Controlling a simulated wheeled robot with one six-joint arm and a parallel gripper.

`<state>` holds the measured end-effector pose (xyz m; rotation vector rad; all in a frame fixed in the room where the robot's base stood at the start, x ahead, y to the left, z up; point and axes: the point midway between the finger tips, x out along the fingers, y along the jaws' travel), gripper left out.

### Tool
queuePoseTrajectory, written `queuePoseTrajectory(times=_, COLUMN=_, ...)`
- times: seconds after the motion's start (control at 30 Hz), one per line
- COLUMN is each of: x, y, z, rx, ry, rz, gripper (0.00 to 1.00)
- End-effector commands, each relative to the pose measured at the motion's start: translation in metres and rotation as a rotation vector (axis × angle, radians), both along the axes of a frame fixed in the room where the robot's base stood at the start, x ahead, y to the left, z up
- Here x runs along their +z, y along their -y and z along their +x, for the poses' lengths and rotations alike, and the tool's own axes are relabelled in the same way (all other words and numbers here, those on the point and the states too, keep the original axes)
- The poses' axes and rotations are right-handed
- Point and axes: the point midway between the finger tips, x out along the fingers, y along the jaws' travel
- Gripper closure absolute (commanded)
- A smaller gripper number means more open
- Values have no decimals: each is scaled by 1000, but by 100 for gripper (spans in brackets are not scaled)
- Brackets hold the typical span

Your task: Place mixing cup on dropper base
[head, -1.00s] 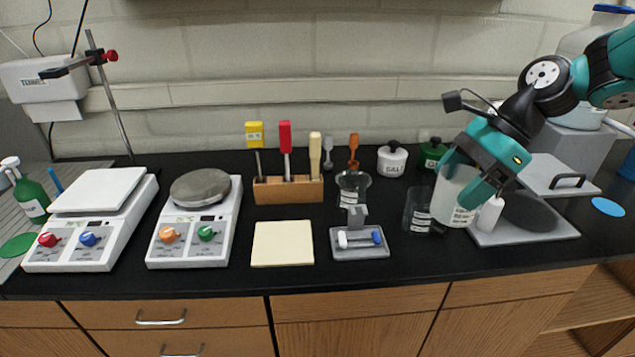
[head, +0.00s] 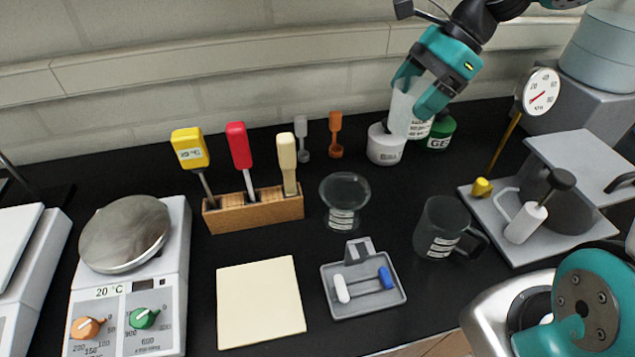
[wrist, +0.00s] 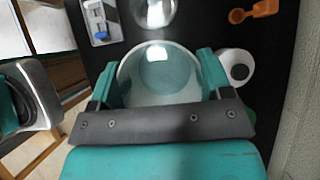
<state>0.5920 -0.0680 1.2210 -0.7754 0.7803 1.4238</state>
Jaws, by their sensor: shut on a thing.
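The mixing cup, a translucent whitish cup with a printed label (head: 406,112), is between the teal jaws of my gripper (head: 416,92) in the head view. The jaws are shut on its sides and hold it upright or nearly so, at the back right. In the wrist view the cup's round mouth (wrist: 160,75) faces the camera between both fingers. A grey tray (head: 334,293) with an upright block, a white piece and a blue piece stands at the front middle; I take it for the dropper base. It also shows in the wrist view (wrist: 103,39), apart from the cup.
A glass funnel-like vessel (head: 344,193) and a dark clear mug (head: 441,228) stand near the tray. A tool block (head: 252,211) and cream pad (head: 258,305) are left. A grey stand (head: 527,250) is right.

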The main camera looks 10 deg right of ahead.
Motion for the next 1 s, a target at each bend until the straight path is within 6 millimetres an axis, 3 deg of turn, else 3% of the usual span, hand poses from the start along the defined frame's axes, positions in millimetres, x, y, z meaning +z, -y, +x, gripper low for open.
queuePoseTrajectory(times=0.13, x=-5, y=-1, z=0, rx=2, ry=-3, rz=1, gripper=50)
queuePoseTrajectory(times=0.23, x=-22, y=-3, z=0, rx=4, ry=-6, rz=3, gripper=50)
queuePoseTrajectory(times=0.7, x=-140, y=-4, z=-1, rx=7, ry=-6, rz=1, gripper=50)
queuePoseTrajectory(times=1.0, x=-171, y=-3, z=-1, rx=7, ry=-3, rz=0, gripper=50)
